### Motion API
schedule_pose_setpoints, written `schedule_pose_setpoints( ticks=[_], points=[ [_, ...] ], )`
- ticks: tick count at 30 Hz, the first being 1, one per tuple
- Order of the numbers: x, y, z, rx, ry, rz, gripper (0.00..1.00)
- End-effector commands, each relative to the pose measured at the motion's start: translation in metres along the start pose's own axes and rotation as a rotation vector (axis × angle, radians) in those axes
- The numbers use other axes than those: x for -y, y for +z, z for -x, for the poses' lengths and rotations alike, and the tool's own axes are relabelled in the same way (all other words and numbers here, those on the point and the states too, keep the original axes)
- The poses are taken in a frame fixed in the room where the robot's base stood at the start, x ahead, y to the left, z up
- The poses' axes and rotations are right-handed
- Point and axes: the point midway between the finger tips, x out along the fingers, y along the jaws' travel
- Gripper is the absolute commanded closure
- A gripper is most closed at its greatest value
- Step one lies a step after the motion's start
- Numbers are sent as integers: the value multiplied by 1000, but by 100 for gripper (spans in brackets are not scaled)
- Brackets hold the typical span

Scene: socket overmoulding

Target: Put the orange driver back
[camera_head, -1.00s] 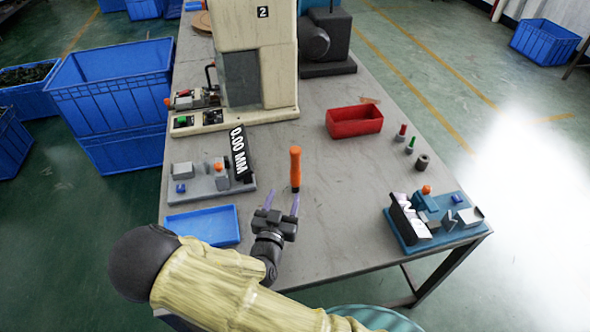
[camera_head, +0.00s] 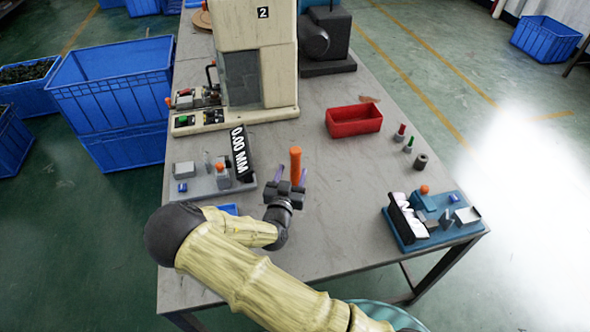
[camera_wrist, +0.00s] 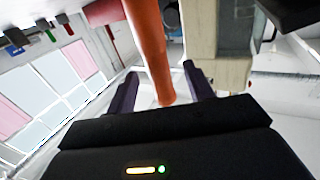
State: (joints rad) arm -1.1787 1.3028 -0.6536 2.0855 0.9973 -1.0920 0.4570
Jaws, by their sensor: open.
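The orange driver (camera_head: 295,163) stands upright on the table, its orange handle rising above my gripper in the head view. In the wrist view the driver's orange handle (camera_wrist: 150,50) shows between the two dark purple fingertips of my gripper (camera_wrist: 158,82), with gaps visible on both sides. The driver's lower end is hidden behind my gripper in the head view.
A grey gauge fixture with a "0.00 MM" display (camera_head: 240,153) stands close left. A red bin (camera_head: 353,120) is behind right, a blue fixture (camera_head: 436,222) at right. The table (camera_head: 340,230) between is clear.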

Motion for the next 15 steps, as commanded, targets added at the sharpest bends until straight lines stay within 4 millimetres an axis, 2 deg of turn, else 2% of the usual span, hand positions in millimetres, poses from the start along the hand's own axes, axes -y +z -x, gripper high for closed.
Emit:
schedule_pose_setpoints(
  ticks=[7,15],
  points=[
    [-2,-4,-36,-1,0,0,48],
    [1,-2,-42,0,-3,0,48]
  ],
)
